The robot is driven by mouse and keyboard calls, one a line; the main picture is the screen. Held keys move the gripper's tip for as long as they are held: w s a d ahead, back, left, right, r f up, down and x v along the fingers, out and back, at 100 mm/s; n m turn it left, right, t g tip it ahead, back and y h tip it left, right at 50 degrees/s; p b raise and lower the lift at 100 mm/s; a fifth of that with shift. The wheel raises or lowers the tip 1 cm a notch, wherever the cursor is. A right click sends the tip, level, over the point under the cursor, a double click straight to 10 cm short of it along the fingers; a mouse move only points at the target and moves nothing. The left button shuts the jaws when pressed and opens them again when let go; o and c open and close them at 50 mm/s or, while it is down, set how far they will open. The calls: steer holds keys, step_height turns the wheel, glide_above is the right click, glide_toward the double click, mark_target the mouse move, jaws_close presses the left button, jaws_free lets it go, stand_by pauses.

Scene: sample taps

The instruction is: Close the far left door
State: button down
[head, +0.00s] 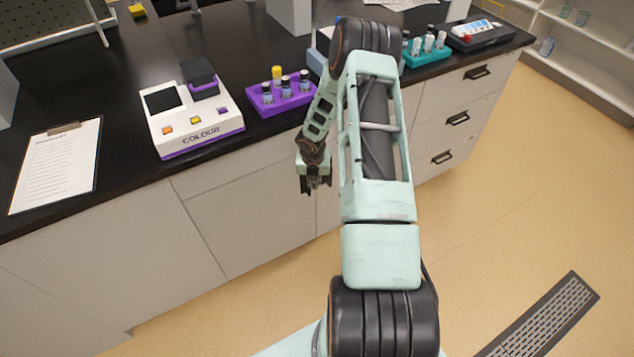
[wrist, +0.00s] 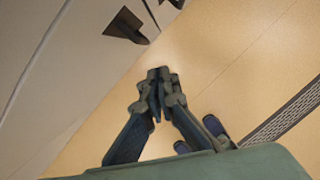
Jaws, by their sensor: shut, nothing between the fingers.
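Plain pale grey cabinet fronts run under the black counter in the head view. The leftmost front (head: 50,315) is cut off by the picture's lower left corner, and a wider front (head: 125,240) lies beside it. I see no clear gap at either, so I cannot tell whether one is ajar. My gripper (head: 317,188) points down in front of the cabinets, below the counter edge and right of these fronts. It is shut and empty, with its fingertips together in the wrist view (wrist: 158,85). A grey front with a dark handle (wrist: 125,28) shows upper left there, apart from the fingers.
The counter (head: 120,140) bears a clipboard (head: 57,165), a white colour meter (head: 190,120), a purple vial rack (head: 280,98) and a teal rack (head: 425,53). Drawers with black handles (head: 458,118) are at right. The floor (head: 500,210) is open, with a grate (head: 545,315).

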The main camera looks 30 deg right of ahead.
steer(key=d+v, duration=0.1)
steer(key=v, duration=0.8)
steer(key=shift+r+p, duration=0.2)
steer(key=shift+p, duration=0.1)
steer(key=shift+a, duration=0.2)
